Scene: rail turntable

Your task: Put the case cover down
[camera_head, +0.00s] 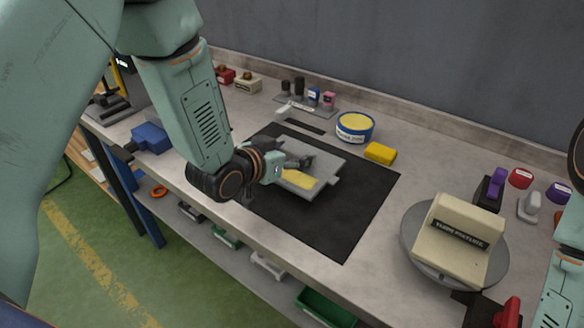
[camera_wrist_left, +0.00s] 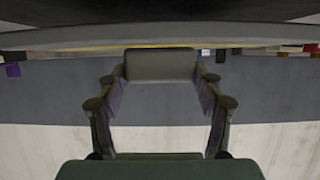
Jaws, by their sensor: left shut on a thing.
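The case cover, a flat grey plate (camera_head: 325,158) with a yellow patch (camera_head: 300,180) near its front edge, is at the black mat (camera_head: 350,222) on the bench. I cannot tell whether it touches the mat. My left gripper (camera_head: 300,163) is shut on the cover from the left, above its upper face, and hides part of it. In the left wrist view, the two fingers (camera_wrist_left: 160,85) stand either side of a grey block, and a broad dark surface fills the top edge. My right arm shows at the right edge; its gripper is out of view.
A blue tin (camera_head: 354,127) and a yellow sponge (camera_head: 380,153) stand behind the mat. A round turntable (camera_head: 411,237) bears a cream fixture (camera_head: 452,240) at the right. A blue vise-like block (camera_head: 151,137) is at the left. The mat's front right is clear.

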